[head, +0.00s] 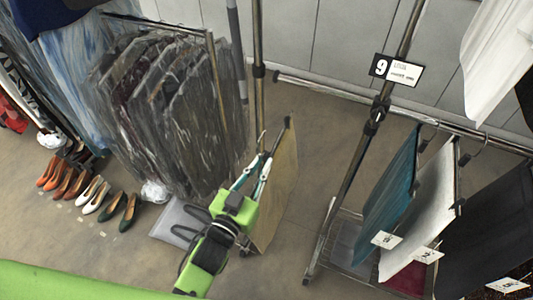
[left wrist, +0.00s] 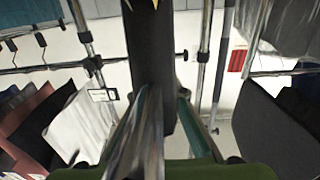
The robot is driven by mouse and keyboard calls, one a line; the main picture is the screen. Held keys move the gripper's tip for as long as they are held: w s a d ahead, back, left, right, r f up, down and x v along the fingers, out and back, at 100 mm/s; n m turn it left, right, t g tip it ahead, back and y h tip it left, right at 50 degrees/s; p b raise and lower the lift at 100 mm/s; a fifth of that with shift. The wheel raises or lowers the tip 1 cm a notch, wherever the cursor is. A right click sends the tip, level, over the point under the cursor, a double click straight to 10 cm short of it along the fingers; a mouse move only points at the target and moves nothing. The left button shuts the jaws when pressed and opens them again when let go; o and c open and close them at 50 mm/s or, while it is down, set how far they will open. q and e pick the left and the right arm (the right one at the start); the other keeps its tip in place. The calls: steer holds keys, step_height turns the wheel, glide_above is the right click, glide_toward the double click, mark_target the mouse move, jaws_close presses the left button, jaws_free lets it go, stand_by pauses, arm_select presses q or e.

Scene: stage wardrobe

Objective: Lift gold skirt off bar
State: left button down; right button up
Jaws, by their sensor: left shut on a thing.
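The gold skirt (head: 280,190) hangs as a flat tan panel near the middle of the head view, seen at a steep angle. A hanger hook (head: 262,141) shows at its upper left, and its top edge is dark. My left gripper (head: 257,172) is shut at the skirt's upper left side, on its hanger as far as I can tell. The hook shows below and left of the rack bar (head: 320,89), apart from it. In the left wrist view, a dark upright strip (left wrist: 150,65) fills the middle between my fingers; what it is cannot be told.
Teal (head: 390,190) and white (head: 420,205) skirts with number tags hang at the right, beside a black one (head: 490,225). A "9" sign (head: 397,70) is on the rack post. Bagged garments (head: 170,110) hang at the left; shoes (head: 92,195) line the floor.

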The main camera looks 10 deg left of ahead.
arm_select(q)
steer(key=p+v, duration=0.3)
steer(key=v, duration=2.4)
steer(key=shift+s+r+p, duration=0.2)
steer(key=shift+s+p, duration=0.15)
steer(key=shift+p, duration=0.05)
